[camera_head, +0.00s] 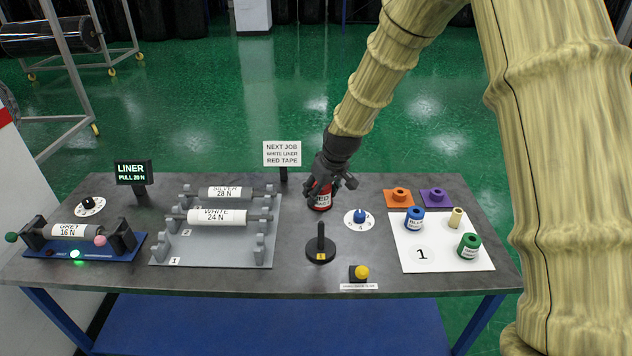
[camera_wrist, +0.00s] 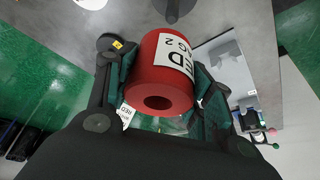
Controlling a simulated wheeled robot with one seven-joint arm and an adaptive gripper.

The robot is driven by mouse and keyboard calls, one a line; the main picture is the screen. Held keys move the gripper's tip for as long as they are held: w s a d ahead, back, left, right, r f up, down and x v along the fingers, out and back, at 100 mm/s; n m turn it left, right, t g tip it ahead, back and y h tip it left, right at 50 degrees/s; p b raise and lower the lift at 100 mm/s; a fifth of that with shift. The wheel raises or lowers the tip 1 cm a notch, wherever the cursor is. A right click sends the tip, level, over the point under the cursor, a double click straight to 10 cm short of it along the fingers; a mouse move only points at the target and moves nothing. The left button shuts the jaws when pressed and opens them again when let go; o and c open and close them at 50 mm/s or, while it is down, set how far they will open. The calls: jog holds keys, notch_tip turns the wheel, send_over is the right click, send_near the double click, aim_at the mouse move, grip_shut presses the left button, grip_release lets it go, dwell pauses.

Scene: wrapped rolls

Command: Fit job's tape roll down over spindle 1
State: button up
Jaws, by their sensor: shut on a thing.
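The red tape roll (camera_head: 320,200) has a white label reading RED and is in my gripper (camera_head: 329,184). The wrist view shows the roll (camera_wrist: 160,88) between the fingers, with a round hole in the end facing the camera. My gripper (camera_wrist: 162,85) is shut around its sides. The spindle (camera_head: 320,241) is an upright black post on a round black base with a small yellow tag. It is bare, and in the head view the roll appears above and beyond it. The sign (camera_head: 282,154) reads NEXT JOB, WHITE LINER, RED TAPE.
A white board (camera_head: 422,256) at right holds a blue roll (camera_head: 408,221), a green roll (camera_head: 468,245) and a tan core (camera_head: 456,217). A dial (camera_head: 361,217) and a yellow button (camera_head: 360,272) stand near the spindle. The liner rack (camera_head: 172,252) is at left.

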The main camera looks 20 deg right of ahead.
aim_at(322, 223)
jog(key=shift+s+f+b, duration=0.35)
jog(key=shift+s+f, duration=0.05)
jog(key=shift+f, duration=0.3)
notch_tip(322, 223, down, 2)
jog(key=shift+w+f+b, duration=0.15)
jog(key=shift+b, duration=0.45)
jog(key=shift+f+b, duration=0.4)
jog(key=shift+f, duration=0.4)
jog(key=shift+p, duration=0.3)
dwell(0.8)
jog(key=shift+f+b, duration=2)
jog(key=shift+f, duration=2.05)
dwell(0.6)
